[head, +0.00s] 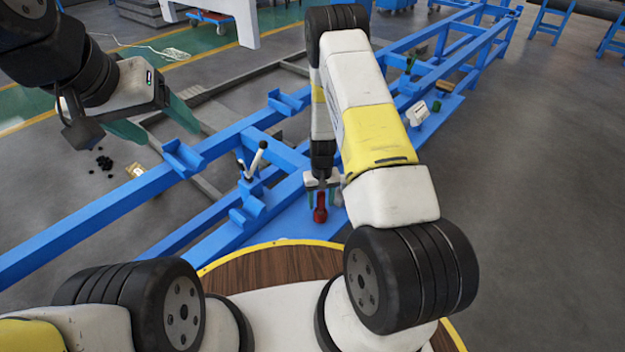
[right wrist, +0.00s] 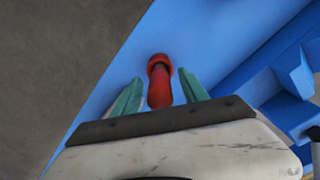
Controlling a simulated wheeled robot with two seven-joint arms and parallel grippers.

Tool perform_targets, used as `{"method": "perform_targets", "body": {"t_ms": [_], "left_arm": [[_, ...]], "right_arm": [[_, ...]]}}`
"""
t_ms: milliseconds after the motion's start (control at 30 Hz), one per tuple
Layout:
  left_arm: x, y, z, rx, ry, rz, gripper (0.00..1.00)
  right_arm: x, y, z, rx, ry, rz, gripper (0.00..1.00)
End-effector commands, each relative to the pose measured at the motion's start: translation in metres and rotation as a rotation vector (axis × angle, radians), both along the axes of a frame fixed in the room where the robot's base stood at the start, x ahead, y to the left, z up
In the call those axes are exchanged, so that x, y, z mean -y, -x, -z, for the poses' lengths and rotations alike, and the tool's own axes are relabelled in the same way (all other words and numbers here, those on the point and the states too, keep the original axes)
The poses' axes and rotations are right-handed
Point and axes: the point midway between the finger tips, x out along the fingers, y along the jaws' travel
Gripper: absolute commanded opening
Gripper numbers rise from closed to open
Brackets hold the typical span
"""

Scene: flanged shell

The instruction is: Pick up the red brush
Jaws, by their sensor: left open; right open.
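The red brush (head: 320,208) is on the blue platform, just beyond the wooden round top in the head view. My right gripper (head: 325,198) points down at it, with green fingers on either side. My left gripper (head: 155,130) is open and empty, high at the left, over the blue frame and far from the brush.
The blue frame (head: 90,222) has rails and raised brackets around the brush. A lever with a white handle and black knob (head: 256,160) stands left of the brush. A white box (head: 413,113) and a green bottle (head: 437,105) stand further back. Small black pieces (head: 104,162) lie on the floor.

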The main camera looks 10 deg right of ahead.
Motion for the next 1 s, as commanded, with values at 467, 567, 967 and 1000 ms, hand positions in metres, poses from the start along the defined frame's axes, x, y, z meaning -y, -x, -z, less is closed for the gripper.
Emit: {"method": "perform_targets", "body": {"t_ms": [467,567,967,1000], "left_arm": [[0.000,0.000,0.000,0.000,0.000,0.000,0.71],[0.000,0.000,0.000,0.000,0.000,0.000,0.71],[0.000,0.000,0.000,0.000,0.000,0.000,0.71],[0.000,0.000,0.000,0.000,0.000,0.000,0.71]], "right_arm": [[0.000,0.000,0.002,0.001,0.000,0.000,0.06],[0.000,0.000,0.002,0.001,0.000,0.000,0.00],[-0.001,-0.002,-0.018,0.005,0.000,-0.002,0.00],[-0.001,-0.002,-0.026,0.006,0.000,-0.001,0.00]]}}
